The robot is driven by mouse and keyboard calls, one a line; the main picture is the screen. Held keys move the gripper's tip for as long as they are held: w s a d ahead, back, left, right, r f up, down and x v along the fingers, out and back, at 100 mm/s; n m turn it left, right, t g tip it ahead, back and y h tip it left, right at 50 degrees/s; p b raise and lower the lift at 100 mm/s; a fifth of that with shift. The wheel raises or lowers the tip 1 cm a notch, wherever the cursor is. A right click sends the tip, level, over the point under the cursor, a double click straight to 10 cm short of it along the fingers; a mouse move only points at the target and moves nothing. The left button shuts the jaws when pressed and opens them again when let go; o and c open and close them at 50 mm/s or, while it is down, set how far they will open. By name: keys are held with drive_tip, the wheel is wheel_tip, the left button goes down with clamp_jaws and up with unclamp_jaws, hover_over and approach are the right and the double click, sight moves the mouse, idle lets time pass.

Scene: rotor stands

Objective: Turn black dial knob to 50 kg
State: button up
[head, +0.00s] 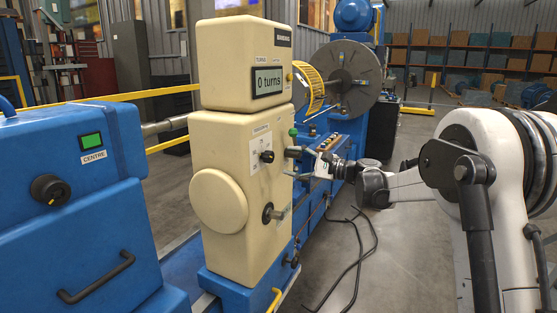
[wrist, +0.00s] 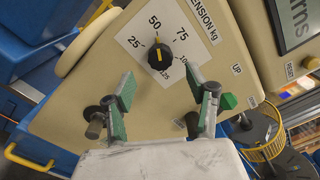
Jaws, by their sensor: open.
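The black dial knob (wrist: 161,57) sits on a white scale plate (wrist: 190,19) marked 25, 50, 75, 100 and 125. In the wrist view its yellow pointer line faces up, toward the 50. The knob also shows in the head view (head: 267,156), on the side face of the cream cabinet (head: 225,140). My gripper (wrist: 160,83) is open and empty, with its green-padded fingers apart below the knob in the wrist view. In the head view my gripper (head: 293,160) is to the right of the knob, apart from it.
A green-tipped switch (wrist: 229,101) is close to my right finger, beside the UP label. A dark lower knob with a lever (head: 270,213) sticks out below the dial. A display (head: 267,81) reads 0 turns.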

drive_tip(key=shift+v, duration=1.6)
drive_tip(key=s+d+n+g+h, duration=0.15)
drive_tip(key=s+n+h, duration=0.5)
drive_tip(key=s, duration=1.65)
drive_tip(key=s+d+f+n+h, duration=0.1)
drive_tip(key=s+d+f+h, duration=0.2)
drive_tip(key=s, duration=0.5)
drive_tip(key=s+d+f+n+h, duration=0.2)
drive_tip(key=s+d+f+h, duration=0.1)
drive_tip(key=s, duration=0.6)
drive_tip(key=s+d+f+n+h, duration=0.1)
drive_tip(key=s+d+f+h, duration=0.2)
drive_tip(key=s+d, duration=0.3)
drive_tip(key=shift+s+d+f+n+t+h, duration=0.35)
drive_tip(key=shift+s+f+t, duration=0.1)
drive_tip(key=shift+s+f, duration=0.6)
drive_tip(key=shift+o, duration=0.2)
drive_tip(key=shift+s+r, duration=0.1)
drive_tip(key=shift+r, duration=0.1)
